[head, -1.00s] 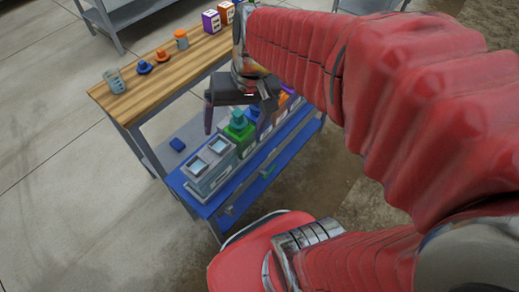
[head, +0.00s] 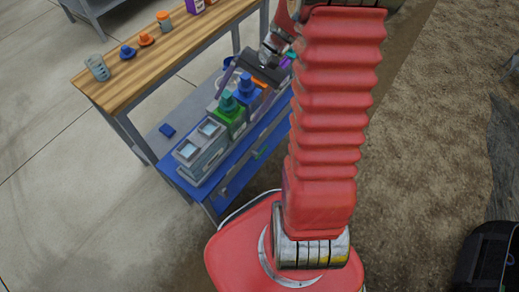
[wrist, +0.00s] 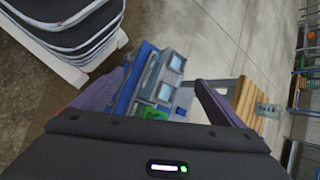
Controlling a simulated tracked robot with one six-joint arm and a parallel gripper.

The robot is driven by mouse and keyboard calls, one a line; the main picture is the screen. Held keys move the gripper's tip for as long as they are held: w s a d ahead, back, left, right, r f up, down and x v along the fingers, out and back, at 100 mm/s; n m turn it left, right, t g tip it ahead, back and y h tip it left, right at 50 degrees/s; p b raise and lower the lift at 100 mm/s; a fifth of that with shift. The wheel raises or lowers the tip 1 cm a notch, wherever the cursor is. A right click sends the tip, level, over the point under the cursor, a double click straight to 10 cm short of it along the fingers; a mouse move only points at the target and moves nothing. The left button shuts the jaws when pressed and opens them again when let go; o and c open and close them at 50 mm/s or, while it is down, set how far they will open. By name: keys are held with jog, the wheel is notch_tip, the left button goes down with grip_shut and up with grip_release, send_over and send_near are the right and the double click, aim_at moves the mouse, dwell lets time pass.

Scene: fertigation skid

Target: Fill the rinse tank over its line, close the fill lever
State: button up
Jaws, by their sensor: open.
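A grey twin-window tank unit (head: 199,158) sits at the near left end of the blue skid deck (head: 238,170); it also shows in the wrist view (wrist: 156,92). I cannot tell which part is the rinse tank, and its level and line are too small to read. I cannot make out the fill lever. A green container (head: 229,116) and a blue container (head: 247,96) stand beyond the unit. My gripper (head: 252,88) is open and empty over the far part of the row, apart from the tank unit. In the wrist view its two fingers (wrist: 160,84) frame the skid.
A wooden bench top (head: 150,70) runs behind the skid, with a clear beaker (head: 97,67), a blue cap (head: 127,52), an orange cap (head: 146,39) and an orange-lidded jar (head: 164,20). A small blue block (head: 167,130) lies on the grey lower shelf. Open floor lies to the left.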

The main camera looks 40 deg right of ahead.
jog(key=w+d+f+m+t+y, duration=0.1)
jog(key=d+f+m+y, duration=0.1)
jog(key=d+f+m, duration=0.3)
jog(key=d+f+t+y, duration=0.2)
jog(key=d+f, duration=0.1)
jog(key=f, duration=0.5)
jog(key=m+t+y, duration=0.1)
jog(key=m+t, duration=0.3)
jog(key=m, duration=0.1)
send_over(262, 153)
jog(key=s+d, duration=0.3)
notch_tip(262, 153, down, 10)
jog(key=s+d+f+m+t+h, duration=0.1)
jog(key=s+f+m+t+h, duration=0.2)
jog(key=f+m, duration=0.3)
jog(key=s+f+m+t+h, duration=0.3)
jog(key=s+f+m+t, duration=0.3)
jog(key=f, duration=1)
jog(key=shift+s+d+t+h, duration=0.25)
jog(key=shift+d+t+h, duration=0.05)
jog(key=shift+d, duration=0.05)
jog(key=shift+x, duration=6.9)
jog(key=shift+c, duration=0.4)
